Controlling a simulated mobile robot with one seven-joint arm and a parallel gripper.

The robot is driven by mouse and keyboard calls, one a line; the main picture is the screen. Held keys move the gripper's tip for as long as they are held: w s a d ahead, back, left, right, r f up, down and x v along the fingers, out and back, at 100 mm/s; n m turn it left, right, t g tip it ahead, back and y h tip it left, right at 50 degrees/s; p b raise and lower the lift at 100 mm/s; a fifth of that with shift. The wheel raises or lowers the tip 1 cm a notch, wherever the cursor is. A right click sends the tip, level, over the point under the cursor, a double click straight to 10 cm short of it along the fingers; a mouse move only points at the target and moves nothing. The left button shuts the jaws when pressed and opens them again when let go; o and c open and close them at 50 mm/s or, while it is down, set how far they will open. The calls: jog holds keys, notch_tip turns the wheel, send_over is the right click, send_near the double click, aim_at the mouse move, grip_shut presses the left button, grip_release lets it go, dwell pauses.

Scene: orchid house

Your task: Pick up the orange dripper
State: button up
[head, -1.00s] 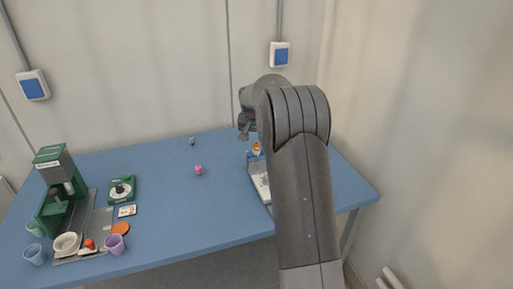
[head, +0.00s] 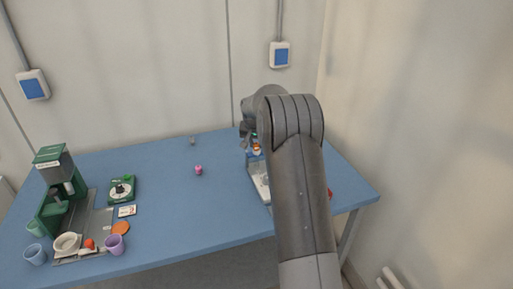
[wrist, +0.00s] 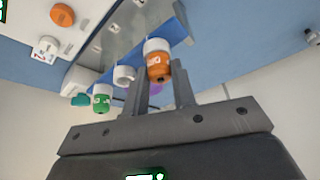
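The orange dripper (wrist: 158,62), orange with a white upper part, hangs at a blue-edged rack in the wrist view. In the head view it shows small (head: 256,149) on the stand (head: 261,188) at the table's right, partly behind my arm. My gripper (wrist: 162,78) is open, its two fingers apart and pointing at the dripper. The dripper appears at the fingertips, overlapping the left one in the picture. I cannot tell whether the fingers touch it. In the head view my gripper (head: 245,138) is just above and left of the dripper.
In the wrist view a green and white dripper (wrist: 101,100), a white ring holder (wrist: 125,75) and a purple thing (wrist: 155,89) are close by. A pink item (head: 198,169) stands mid-table. A green machine (head: 60,185) and cups fill the left. The table's middle is mostly clear.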

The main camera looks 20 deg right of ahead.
jog(key=c, duration=0.4)
jog(key=shift+r, duration=0.1)
